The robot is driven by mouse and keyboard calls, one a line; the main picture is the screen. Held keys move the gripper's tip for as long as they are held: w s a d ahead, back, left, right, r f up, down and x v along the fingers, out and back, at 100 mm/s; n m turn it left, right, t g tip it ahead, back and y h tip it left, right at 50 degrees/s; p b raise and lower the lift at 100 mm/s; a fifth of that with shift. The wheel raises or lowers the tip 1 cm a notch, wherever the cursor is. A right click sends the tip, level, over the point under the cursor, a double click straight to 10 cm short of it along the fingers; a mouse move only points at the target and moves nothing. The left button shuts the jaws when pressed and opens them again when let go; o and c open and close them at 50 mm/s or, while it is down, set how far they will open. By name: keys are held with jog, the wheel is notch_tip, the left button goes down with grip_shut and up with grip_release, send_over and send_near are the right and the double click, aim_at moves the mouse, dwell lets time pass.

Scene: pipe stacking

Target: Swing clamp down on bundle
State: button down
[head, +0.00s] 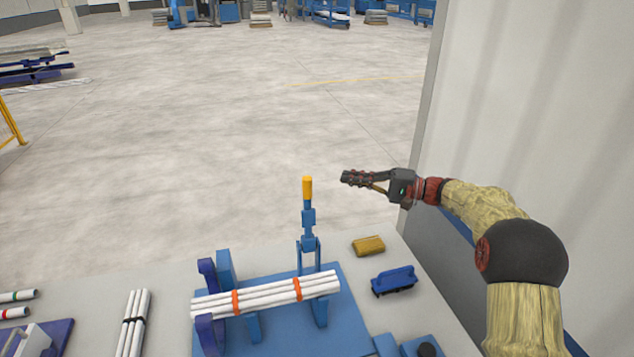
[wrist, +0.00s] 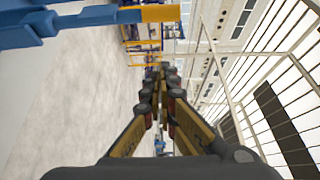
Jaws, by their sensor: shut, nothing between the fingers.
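The clamp (head: 308,218) stands upright behind the bundle, a blue arm with a yellow grip at its top. In the wrist view the clamp's blue arm and yellow end (wrist: 160,13) cross the top left. The bundle of white pipes (head: 265,294), tied with two orange bands, lies across blue and purple cradle supports on a blue base plate (head: 345,312). My gripper (head: 345,178) is shut and empty. It points left, at about the height of the yellow grip and to its right, with a gap between them. Its closed fingers (wrist: 161,75) show in the wrist view.
A yellow block (head: 368,246) and a blue brush-like object (head: 394,281) lie on the grey table right of the clamp. A black-banded pipe bundle (head: 132,322) lies to the left. A pale wall (head: 520,110) rises behind my arm at the right.

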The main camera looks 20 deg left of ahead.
jog(key=a+b, duration=0.1)
jog(key=a, duration=0.9)
jog(key=s, duration=0.2)
jog(key=s+d+b, duration=0.1)
jog(key=s, duration=0.1)
jog(key=shift+d, duration=0.2)
